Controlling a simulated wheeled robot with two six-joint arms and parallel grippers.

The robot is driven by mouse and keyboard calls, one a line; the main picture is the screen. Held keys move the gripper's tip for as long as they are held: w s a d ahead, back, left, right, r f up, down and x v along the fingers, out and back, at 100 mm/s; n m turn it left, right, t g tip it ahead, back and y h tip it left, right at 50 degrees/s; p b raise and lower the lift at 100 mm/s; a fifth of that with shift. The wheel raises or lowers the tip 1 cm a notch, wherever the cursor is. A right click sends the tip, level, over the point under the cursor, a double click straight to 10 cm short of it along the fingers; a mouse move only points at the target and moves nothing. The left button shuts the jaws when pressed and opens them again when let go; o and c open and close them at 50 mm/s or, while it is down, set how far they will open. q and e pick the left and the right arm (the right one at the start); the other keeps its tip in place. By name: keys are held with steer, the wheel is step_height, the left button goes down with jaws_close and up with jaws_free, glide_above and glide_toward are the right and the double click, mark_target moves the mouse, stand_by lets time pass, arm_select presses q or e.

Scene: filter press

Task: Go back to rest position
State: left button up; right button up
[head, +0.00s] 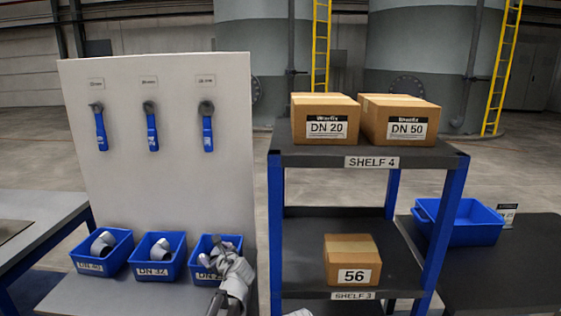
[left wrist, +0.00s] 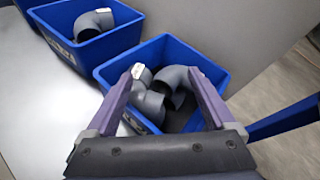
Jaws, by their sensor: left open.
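My left gripper (head: 215,254) is at the rightmost blue bin on the bench, in the head view. In the left wrist view my left gripper (left wrist: 165,85) is open, its two purple fingers spread over the blue bin (left wrist: 228,78). Grey pipe elbows (left wrist: 180,82) lie in that bin between and beyond the fingers. I cannot tell whether the fingers touch them. My right gripper is not clearly in view; a small pale shape shows at the bottom edge of the head view.
Bins labelled DN (head: 101,267) and DN 32 (head: 142,270) stand left of the gripper. A white panel (head: 160,190) with blue-handled tools rises behind. A shelf rack (head: 275,200) with cartons stands close to the right. A blue crate (head: 480,235) sits on the right table.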

step_height(320, 180, up, 13)
steer(key=p, duration=1.2)
steer(key=shift+r, duration=0.1)
